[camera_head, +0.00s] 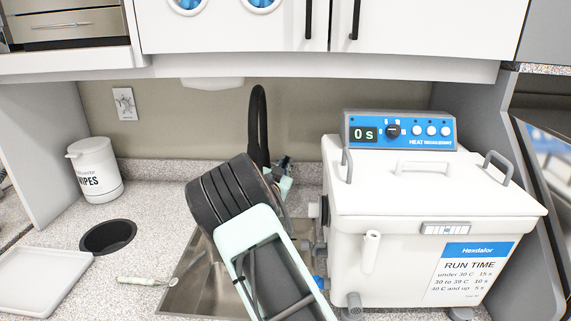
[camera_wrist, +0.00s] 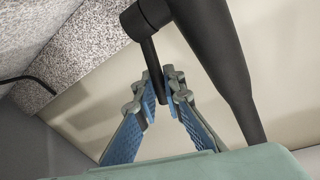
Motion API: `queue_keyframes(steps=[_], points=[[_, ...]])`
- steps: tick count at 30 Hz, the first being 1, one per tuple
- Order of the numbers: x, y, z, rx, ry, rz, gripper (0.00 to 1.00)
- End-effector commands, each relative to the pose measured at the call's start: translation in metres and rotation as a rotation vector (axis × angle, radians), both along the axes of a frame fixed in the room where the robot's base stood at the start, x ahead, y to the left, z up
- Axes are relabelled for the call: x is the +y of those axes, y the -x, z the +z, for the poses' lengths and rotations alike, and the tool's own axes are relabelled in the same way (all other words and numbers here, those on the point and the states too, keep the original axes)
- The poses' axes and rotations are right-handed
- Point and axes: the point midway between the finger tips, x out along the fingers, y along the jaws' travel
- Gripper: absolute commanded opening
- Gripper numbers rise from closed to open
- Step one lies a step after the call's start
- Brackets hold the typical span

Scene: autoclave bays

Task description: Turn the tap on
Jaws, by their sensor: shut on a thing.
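The black tap (camera_head: 257,125) rises behind the sink (camera_head: 190,280) in the head view; my arm hides its base. In the wrist view the tap's thick body (camera_wrist: 215,60) runs down the right side, and a thin black tap handle (camera_wrist: 154,68) sticks out from a side hub. My gripper (camera_wrist: 168,90) has its blue-padded fingertips closed around the handle's free end, one on each side. In the head view my gripper (camera_head: 283,170) is small and partly hidden beside the tap's base. Whether water runs cannot be seen.
A white heat bath (camera_head: 390,200) with a lid stands close on the right. Cabinets (camera_head: 235,25) hang above.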

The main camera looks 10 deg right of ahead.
Motion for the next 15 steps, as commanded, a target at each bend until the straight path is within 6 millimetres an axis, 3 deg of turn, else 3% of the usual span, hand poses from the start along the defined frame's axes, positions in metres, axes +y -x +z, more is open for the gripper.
queue_keyframes(steps=[15], points=[[0.0006,0.0042,-0.0074,-0.068,0.014,-0.001,0.00]])
